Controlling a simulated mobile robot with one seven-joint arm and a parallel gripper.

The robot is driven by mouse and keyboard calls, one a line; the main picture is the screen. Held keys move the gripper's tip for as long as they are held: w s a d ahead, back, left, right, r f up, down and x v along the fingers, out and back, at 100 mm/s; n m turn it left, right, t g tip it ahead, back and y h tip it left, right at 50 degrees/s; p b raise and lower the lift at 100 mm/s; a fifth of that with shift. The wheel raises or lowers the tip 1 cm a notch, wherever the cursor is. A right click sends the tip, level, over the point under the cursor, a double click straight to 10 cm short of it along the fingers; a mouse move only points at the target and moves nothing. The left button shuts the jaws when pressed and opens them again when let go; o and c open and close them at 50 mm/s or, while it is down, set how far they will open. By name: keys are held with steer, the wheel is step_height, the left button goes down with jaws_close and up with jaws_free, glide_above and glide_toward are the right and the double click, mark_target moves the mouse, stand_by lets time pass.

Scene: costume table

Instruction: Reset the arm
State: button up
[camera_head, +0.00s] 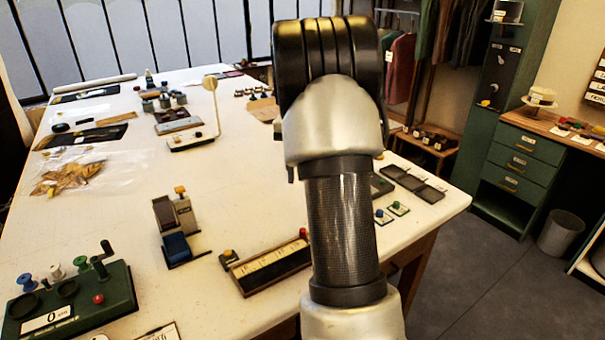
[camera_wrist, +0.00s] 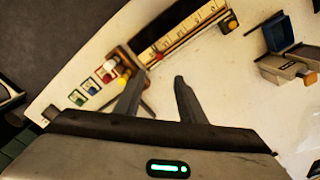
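My arm stands upright in the middle of the head view and hides part of the white table (camera_head: 120,222) behind it. My gripper (camera_wrist: 155,92) shows in the wrist view with its two fingers spread apart and nothing between them. The fingers point toward a long wooden tray with a pale numbered strip (camera_wrist: 185,38), which lies on the table. That tray (camera_head: 268,264) is left of my arm in the head view. The gripper's fingers are hidden in the head view.
A green device with a crank (camera_head: 75,300) and a grey-blue block device (camera_head: 175,228) stand on the table at left. A round-topped stand (camera_head: 205,120) is farther back. A green drawer cabinet (camera_head: 530,165) and a bin (camera_head: 560,232) are at right. Open floor lies between.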

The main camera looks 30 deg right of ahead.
stand_by(0.4)
steer(key=s+a+r+n+t, duration=0.2)
steer(key=s+a+r, duration=0.2)
steer(key=a+r, duration=0.45)
steer(key=s+a+n+t, duration=0.3)
steer(key=s+a+n, duration=0.4)
steer(key=s+a, duration=1)
steer(key=s, duration=0.3)
steer(key=shift+r+t+p, duration=0.3)
steer(key=shift+r+p, duration=0.05)
steer(key=shift+r, duration=0.05)
steer(key=shift+d, duration=0.1)
